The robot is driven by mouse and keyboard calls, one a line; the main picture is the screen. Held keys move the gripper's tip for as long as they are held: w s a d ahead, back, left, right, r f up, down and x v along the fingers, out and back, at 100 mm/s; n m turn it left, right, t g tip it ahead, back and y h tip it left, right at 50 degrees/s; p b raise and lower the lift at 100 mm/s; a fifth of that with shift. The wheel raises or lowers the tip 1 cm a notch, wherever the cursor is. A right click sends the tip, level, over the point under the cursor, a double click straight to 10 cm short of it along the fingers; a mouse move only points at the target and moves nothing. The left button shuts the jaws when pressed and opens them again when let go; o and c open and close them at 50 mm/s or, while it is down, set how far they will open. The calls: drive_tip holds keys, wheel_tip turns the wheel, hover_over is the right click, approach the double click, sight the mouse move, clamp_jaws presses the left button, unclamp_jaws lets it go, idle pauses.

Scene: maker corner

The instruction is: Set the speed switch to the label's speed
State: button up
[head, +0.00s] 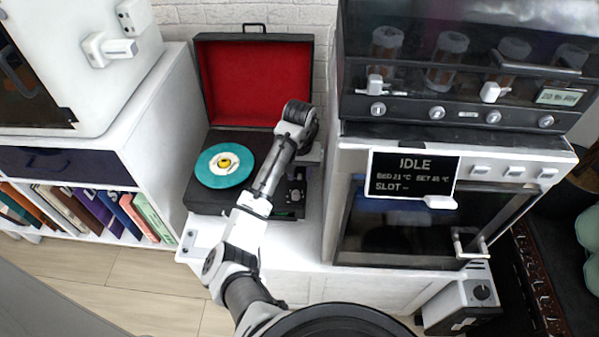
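A record player in a black case (197,202) stands open on a white cabinet, its red-lined lid (240,80) tilted up at the back. A teal record (215,180) lies on it, with a pale label (226,161) that has a yellow middle. The label's print is too small to read. Small controls (296,196) sit at the player's right front; I cannot make out the speed switch or its setting. My gripper (308,160) is over the player's right side, beyond my arm. My forearm and wrist cover much of that side. The fingers are mostly hidden, so their opening does not show.
A white machine with a dark glass door (395,226) and a display (412,174) reading IDLE stands close on the right. A dark unit with jars (445,60) sits above it. A bookshelf (165,150) is on the left. Some white cabinet top (290,240) is bare in front.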

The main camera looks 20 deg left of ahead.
sight(300, 176)
wheel_tip(300, 176, up, 14)
drive_tip(key=p, duration=0.4)
drive_tip(key=shift+f, duration=0.15)
idle(0.3)
